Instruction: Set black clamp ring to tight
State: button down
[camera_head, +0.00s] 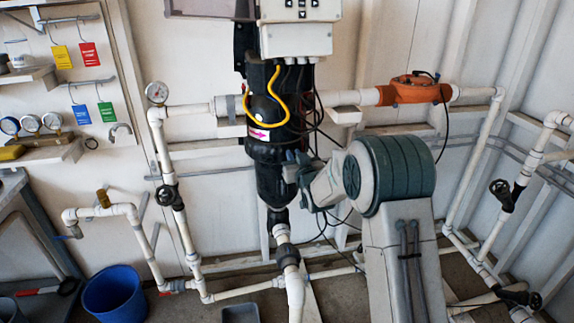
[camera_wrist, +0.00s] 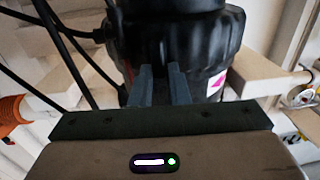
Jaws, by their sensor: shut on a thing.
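The black clamp ring (camera_head: 266,152) goes around the lower part of the black reactor body (camera_head: 266,112). In the wrist view the ring (camera_wrist: 208,50) fills the upper middle, with a lug on its left side. My gripper (camera_head: 292,165) is at the ring's front right in the head view. In the wrist view its two fingers (camera_wrist: 161,84) point at the ring and lie close together. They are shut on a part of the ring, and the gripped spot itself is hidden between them. The ring's exact setting cannot be read.
A yellow cable (camera_head: 277,95) loops over the reactor body, and black cables hang to its right. White pipes (camera_head: 190,110) run to both sides. An orange fitting (camera_head: 408,90) sits on the right pipe. A blue bucket (camera_head: 114,292) stands on the floor at left.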

jog(key=shift+w+d+f+b, duration=0.1)
jog(key=shift+w+d+b, duration=0.25)
jog(key=shift+d, duration=0.25)
jog(key=shift+w+d+b, duration=0.25)
jog(key=shift+d+b, duration=0.2)
jog(key=shift+d, duration=0.1)
jog(key=shift+w+d, duration=0.1)
jog(key=shift+d, duration=0.05)
jog(key=shift+r, duration=0.4)
jog(key=c, duration=1.4)
grip_release()
jog(key=shift+w+d, duration=0.15)
jog(key=shift+d, duration=0.05)
jog(key=shift+c, duration=0.2)
jog(key=shift+a, duration=0.1)
jog(key=shift+a+f, duration=0.2)
jog(key=shift+a, duration=0.1)
jog(key=b+v, duration=0.1)
jog(key=v, duration=1.3)
jog(key=shift+b, duration=0.35)
